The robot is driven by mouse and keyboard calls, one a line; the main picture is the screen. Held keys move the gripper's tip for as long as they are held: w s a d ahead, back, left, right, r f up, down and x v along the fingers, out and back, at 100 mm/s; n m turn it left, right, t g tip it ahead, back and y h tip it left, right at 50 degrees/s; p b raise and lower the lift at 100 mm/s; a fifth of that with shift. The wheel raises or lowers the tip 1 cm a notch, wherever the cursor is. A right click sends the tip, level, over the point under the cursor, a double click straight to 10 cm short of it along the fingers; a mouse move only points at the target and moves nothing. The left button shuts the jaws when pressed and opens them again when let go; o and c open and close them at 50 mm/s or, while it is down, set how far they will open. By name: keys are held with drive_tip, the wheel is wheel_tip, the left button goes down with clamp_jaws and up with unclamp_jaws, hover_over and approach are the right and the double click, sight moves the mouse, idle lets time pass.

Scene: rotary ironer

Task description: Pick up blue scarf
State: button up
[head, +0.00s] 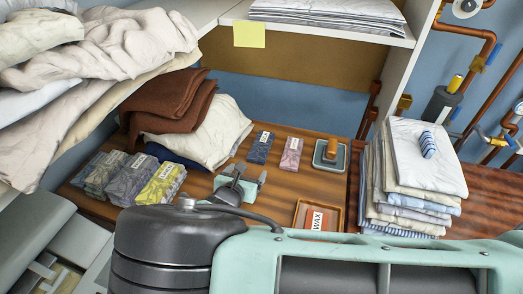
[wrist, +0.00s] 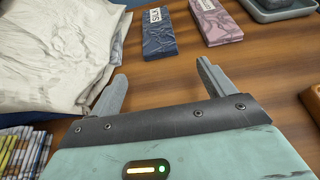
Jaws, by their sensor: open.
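The blue scarf (head: 261,148) is a flat, dark blue folded piece with a white label. It lies on the wooden table beside a pink folded piece (head: 291,154). In the wrist view the blue scarf (wrist: 158,34) lies ahead of the fingertips, near the top centre, with the pink piece (wrist: 215,20) to its right. My gripper (head: 250,173) is over the table, on the near side of the blue scarf. In the wrist view my gripper (wrist: 162,72) has its fingers apart, with only bare table between them. The scarf is outside the jaws.
A cream cloth pile (head: 207,135) with brown cloth (head: 170,98) stands left of my gripper. Several patterned folded pieces (head: 160,184) lie farther left. A square dish (head: 329,155), a wax tray (head: 318,216) and a linen stack (head: 415,165) are to the right.

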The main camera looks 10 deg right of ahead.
sight(255, 160)
drive_tip(key=b+x, duration=0.3)
drive_tip(key=x, duration=0.4)
drive_tip(key=shift+w+d+f, duration=0.1)
drive_tip(key=shift+w, duration=0.1)
drive_tip(key=c, duration=1.1)
